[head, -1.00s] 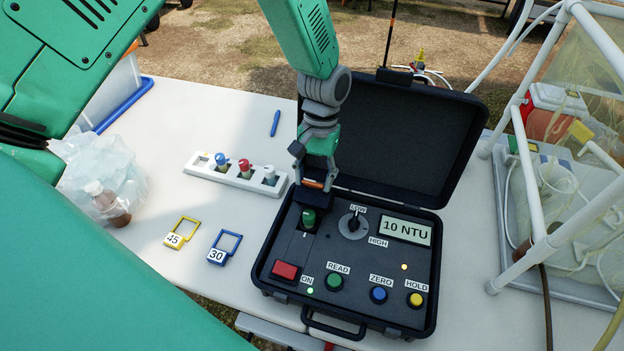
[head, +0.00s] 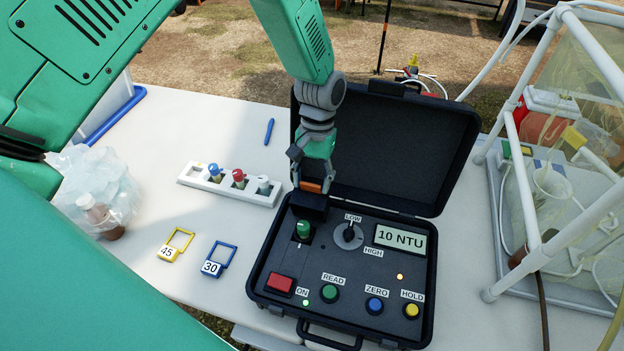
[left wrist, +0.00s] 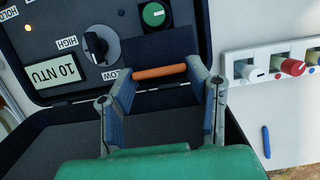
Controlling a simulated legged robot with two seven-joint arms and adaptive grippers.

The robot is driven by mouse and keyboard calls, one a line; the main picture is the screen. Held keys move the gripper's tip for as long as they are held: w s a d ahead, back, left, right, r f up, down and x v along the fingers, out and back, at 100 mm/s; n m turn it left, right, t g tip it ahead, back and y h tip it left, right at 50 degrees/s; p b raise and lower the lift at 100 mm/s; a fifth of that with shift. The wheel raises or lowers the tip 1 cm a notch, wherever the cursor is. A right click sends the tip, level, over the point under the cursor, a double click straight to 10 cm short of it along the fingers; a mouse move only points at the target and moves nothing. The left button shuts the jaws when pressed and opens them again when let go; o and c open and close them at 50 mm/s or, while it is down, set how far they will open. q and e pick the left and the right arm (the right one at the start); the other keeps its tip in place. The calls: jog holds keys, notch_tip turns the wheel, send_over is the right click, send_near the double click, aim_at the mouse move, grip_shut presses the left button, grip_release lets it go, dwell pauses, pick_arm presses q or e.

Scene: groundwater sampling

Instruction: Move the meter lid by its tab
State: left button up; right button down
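The open black meter case (head: 262,290) stands on the table, its large cover tilted back. The small black meter lid (head: 309,207) stands raised behind a green-capped vial (head: 303,229) in the well. Its orange tab (head: 311,186) is at the lid's top edge. My left gripper (head: 309,184) reaches down from above onto this tab. In the left wrist view the fingers (left wrist: 162,82) press in at both ends of the orange tab (left wrist: 160,71), and the green cap (left wrist: 153,14) shows beyond it. My right gripper is out of view.
A white rack (head: 226,187) with capped vials stands left of the case. Yellow (head: 174,245) and blue (head: 219,260) tags lie in front of it. A bagged bottle (head: 102,217) is at far left. A white pipe frame (head: 515,265) stands close at right.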

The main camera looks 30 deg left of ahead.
pick_arm(q)
jog(key=shift+o, duration=1.3)
jog(key=shift+w, duration=0.1)
jog(key=shift+r, duration=0.2)
notch_tip(320, 180, up, 9)
jog(key=shift+r, duration=0.2)
